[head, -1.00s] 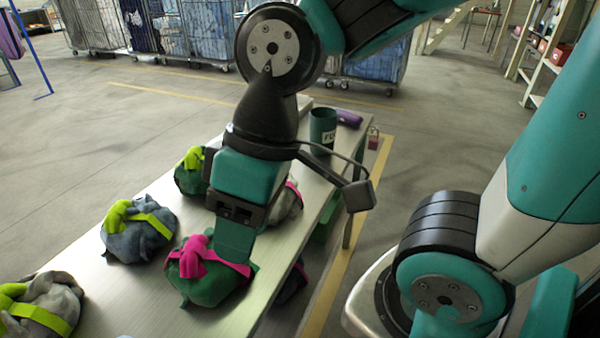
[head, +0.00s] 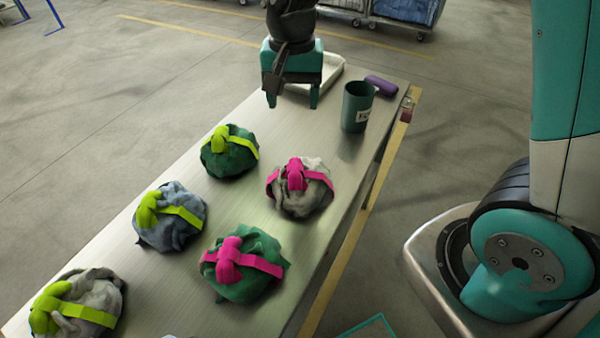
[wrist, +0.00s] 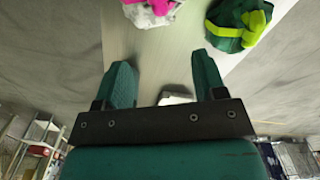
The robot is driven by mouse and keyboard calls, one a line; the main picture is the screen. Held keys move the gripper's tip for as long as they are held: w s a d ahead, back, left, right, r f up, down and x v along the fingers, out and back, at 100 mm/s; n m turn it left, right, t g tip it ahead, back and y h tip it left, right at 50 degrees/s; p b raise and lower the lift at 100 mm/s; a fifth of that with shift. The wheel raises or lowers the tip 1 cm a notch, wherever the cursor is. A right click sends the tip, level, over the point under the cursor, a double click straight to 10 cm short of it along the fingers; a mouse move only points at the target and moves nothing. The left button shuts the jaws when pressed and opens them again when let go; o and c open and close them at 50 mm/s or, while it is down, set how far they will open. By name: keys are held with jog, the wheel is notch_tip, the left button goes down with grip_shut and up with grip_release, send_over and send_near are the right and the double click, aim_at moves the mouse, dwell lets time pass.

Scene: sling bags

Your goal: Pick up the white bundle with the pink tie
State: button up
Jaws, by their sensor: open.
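The white bundle with the pink tie (head: 312,199) sits on the table, right of the green bundle with the lime tie. In the wrist view, part of the white bundle (wrist: 135,16) shows at the top edge. My gripper (head: 293,101) is open and empty, above the far end of the table by the white tray. It is beyond the white bundle and clear of it. In the wrist view, both fingers of my gripper (wrist: 163,76) are spread with nothing between them but table and a bit of tray.
A green bundle with a pink tie (head: 255,285), a green one with a lime tie (head: 238,161), a blue-grey one (head: 180,228) and a grey one (head: 98,292) share the table (head: 160,295). A dark green cup (head: 356,103), purple item (head: 381,85) and white tray (head: 324,80) stand at the far end.

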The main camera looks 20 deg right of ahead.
jog(key=p, duration=0.2)
send_near(295, 161)
notch_tip(295, 161, down, 5)
jog(key=shift+w+f, duration=0.1)
jog(key=shift+w, duration=0.05)
jog(key=shift+f+p, duration=1)
jog(key=shift+f, duration=1.6)
jog(key=shift+c, duration=0.4)
grip_shut()
